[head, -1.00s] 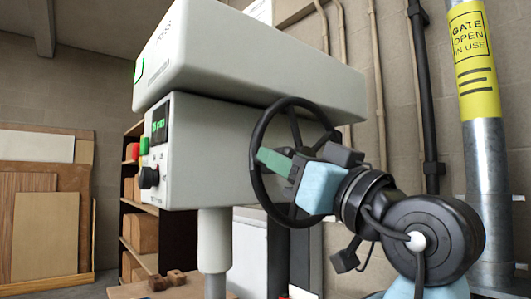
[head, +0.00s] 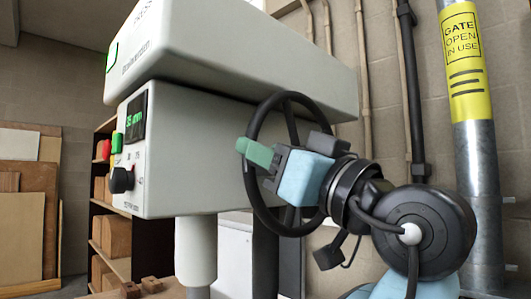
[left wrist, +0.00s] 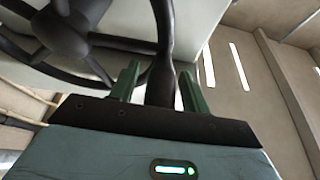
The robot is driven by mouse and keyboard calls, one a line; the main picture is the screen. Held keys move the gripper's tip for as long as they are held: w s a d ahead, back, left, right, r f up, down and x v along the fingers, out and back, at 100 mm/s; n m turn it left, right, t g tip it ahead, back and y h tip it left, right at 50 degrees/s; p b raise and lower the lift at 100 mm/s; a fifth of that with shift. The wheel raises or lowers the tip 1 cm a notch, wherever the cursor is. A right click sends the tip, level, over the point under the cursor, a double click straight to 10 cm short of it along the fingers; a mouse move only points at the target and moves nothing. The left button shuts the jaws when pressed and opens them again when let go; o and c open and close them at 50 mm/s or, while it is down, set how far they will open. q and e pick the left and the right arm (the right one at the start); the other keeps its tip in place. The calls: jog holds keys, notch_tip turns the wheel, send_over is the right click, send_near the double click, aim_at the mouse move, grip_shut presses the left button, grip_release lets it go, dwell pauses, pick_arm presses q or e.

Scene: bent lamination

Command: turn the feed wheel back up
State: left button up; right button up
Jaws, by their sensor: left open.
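The feed wheel is a black handwheel (head: 251,190) with spokes, on the side of a pale grey machine head. My left gripper (head: 257,152) has a light blue body and green fingers, and is at the wheel's left rim in the head view. One green finger crosses in front of the rim; the other is hidden there. In the left wrist view the open left gripper (left wrist: 158,78) has a green finger on each side of the dark rim (left wrist: 162,50), with gaps visible. The wheel's hub (left wrist: 62,30) is at upper left. My right gripper is not in view.
The machine's front has a green display (head: 136,118) that seems to read 35 mm, and a black knob (head: 121,180). A pale column (head: 196,250) stands below. A grey post with a yellow sign (head: 463,48) is at right. A shelf (head: 97,210) and boards are at left.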

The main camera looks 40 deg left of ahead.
pick_arm(q)
jog(key=shift+d, duration=0.15)
jog(key=shift+c, duration=0.7)
grip_shut()
